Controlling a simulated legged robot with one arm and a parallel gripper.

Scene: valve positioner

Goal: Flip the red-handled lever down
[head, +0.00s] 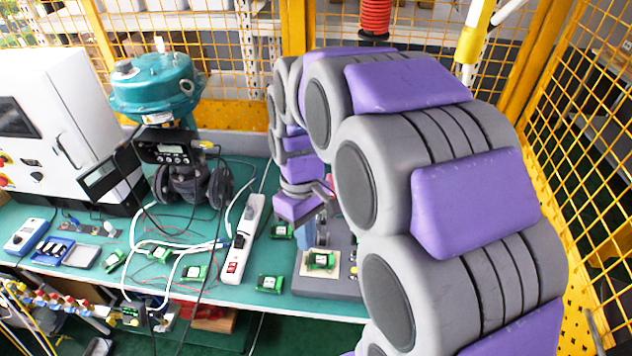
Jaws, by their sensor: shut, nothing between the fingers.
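My gripper (321,238) hangs at the end of my grey and purple arm, pointing down over the right part of the green table. It is small in the picture, shut and empty. It is just above a grey base (325,285) that carries a small green circuit board on a pale square. A small red piece (331,184) shows beside my wrist, partly covered by my arm; I cannot tell if it is the red lever handle. No lever is clearly visible, and my arm hides the area to the right.
A white power strip (243,240) with a red switch lies left of my gripper. Several green boards and loose cables cover the table (270,303). A teal valve actuator (155,85) and a white cabinet (60,120) stand at left. Yellow mesh fencing (575,150) encloses the right and back.

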